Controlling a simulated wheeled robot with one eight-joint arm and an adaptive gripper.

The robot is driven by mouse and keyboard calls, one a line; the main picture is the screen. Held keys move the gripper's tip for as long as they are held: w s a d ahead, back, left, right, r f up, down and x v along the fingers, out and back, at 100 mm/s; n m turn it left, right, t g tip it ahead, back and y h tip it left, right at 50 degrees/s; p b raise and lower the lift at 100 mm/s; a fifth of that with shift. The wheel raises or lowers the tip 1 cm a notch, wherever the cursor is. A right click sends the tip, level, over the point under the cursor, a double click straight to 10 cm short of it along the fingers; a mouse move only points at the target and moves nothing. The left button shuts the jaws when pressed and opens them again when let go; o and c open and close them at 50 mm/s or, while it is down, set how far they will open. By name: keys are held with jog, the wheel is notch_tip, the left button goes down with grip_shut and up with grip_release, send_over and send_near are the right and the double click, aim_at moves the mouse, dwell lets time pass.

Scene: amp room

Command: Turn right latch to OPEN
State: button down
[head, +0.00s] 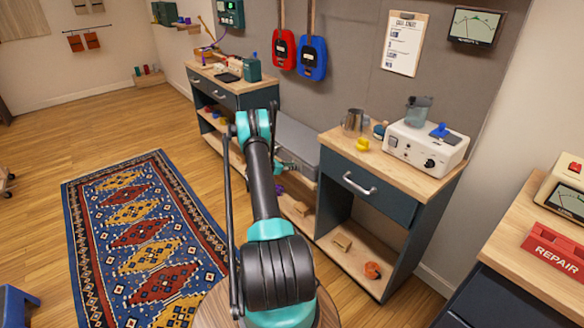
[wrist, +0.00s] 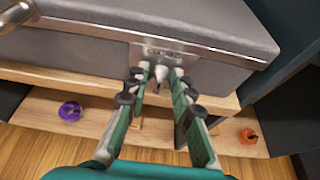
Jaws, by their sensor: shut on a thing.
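The grey case (wrist: 90,45) lies across the top of the wrist view, its front facing me. In the head view the case (head: 295,135) sits between the two cabinets, partly behind my arm. A metal latch (wrist: 160,71) sits below a light plate on the case's front, right of the metal handle (wrist: 18,14). My gripper (wrist: 155,85) is shut on the latch, with its fingertips on either side of it. The fingers hide part of the latch. My gripper (head: 287,167) shows small in the head view, at the case's front.
A wooden shelf (wrist: 75,77) runs under the case. On a lower board are a purple object (wrist: 70,111) and an orange object (wrist: 248,136). A dark cabinet side (wrist: 285,70) stands close at right. The patterned rug (head: 145,235) and floor at left are clear.

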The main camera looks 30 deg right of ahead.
jog(key=m+t, duration=0.1)
jog(key=m, duration=0.1)
jog(key=s+m+t, duration=0.1)
jog(key=m+t, duration=0.1)
jog(key=m, duration=0.1)
jog(key=f+m+t, duration=0.1)
jog(key=m+t, duration=0.1)
jog(key=m, duration=0.1)
jog(key=shift+s+h, duration=0.25)
jog(key=shift+h, duration=0.05)
dwell(0.3)
dwell(0.4)
jog(key=c, duration=1.3)
grip_release()
jog(key=shift+r, duration=0.15)
notch_tip(320, 180, up, 10)
jog(key=shift+f, duration=0.1)
